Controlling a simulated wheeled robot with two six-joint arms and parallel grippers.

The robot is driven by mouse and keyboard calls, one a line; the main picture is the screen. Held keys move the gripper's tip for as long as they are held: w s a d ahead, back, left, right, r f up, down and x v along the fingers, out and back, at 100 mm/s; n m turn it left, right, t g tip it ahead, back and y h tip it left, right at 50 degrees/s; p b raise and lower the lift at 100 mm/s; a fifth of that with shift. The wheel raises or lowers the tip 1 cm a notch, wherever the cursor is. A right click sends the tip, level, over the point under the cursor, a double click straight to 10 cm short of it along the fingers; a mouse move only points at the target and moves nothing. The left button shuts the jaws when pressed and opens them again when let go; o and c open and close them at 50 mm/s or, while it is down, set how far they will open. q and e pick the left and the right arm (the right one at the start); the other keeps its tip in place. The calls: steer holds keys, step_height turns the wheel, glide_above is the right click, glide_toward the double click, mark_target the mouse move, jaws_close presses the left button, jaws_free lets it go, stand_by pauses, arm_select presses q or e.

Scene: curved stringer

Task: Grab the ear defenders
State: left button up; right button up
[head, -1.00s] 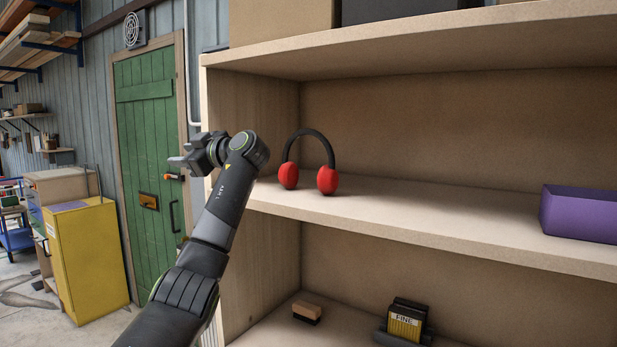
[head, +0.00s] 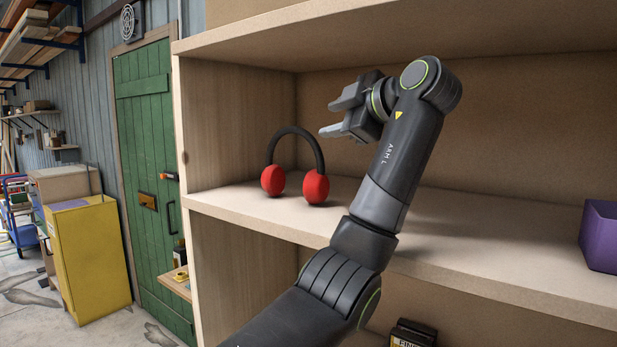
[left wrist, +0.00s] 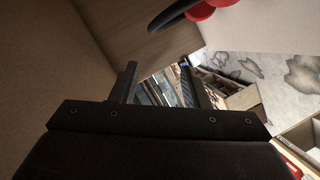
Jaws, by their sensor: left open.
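The ear defenders (head: 296,168), with red cups and a black headband, stand upright on the middle shelf near its left end. My left gripper (head: 332,118) is open and empty, above and to the right of them, with its fingers pointing left in the head view. It is apart from the ear defenders. In the left wrist view the ear defenders (left wrist: 203,10) show only in part at the top edge, beyond the open fingers of my left gripper (left wrist: 160,85). My right gripper is not in view.
The wooden shelf (head: 450,240) has a board above and a lower bay below. A purple box (head: 602,236) stands on the same shelf at the far right. The shelf's side wall (head: 230,120) is left of the ear defenders. The shelf between them and the box looks clear.

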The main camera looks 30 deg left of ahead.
arm_select(q)
steer(key=w+d, duration=0.1)
steer(key=d, duration=0.1)
steer(key=p, duration=0.5)
glide_toward(303, 133)
steer(key=a, duration=0.3)
steer(key=x, duration=0.2)
steer(key=p+x, duration=0.1)
steer(key=x, duration=0.1)
steer(key=shift+w+d+f, duration=0.15)
steer(key=shift+w+d, duration=0.05)
steer(key=shift+w, duration=0.15)
steer(key=shift+a+f+p, duration=0.1)
steer(key=shift+a+p, duration=0.2)
steer(key=shift+p, duration=0.05)
steer(key=shift+a, duration=0.15)
steer(key=p+x, duration=0.4)
steer(key=shift+w, duration=0.35)
steer(key=shift+w+a+f+p, duration=0.1)
steer(key=shift+a+f+p, duration=0.05)
steer(key=shift+a+p, duration=0.2)
steer(key=shift+d+t, duration=0.1)
steer(key=shift+t, duration=0.3)
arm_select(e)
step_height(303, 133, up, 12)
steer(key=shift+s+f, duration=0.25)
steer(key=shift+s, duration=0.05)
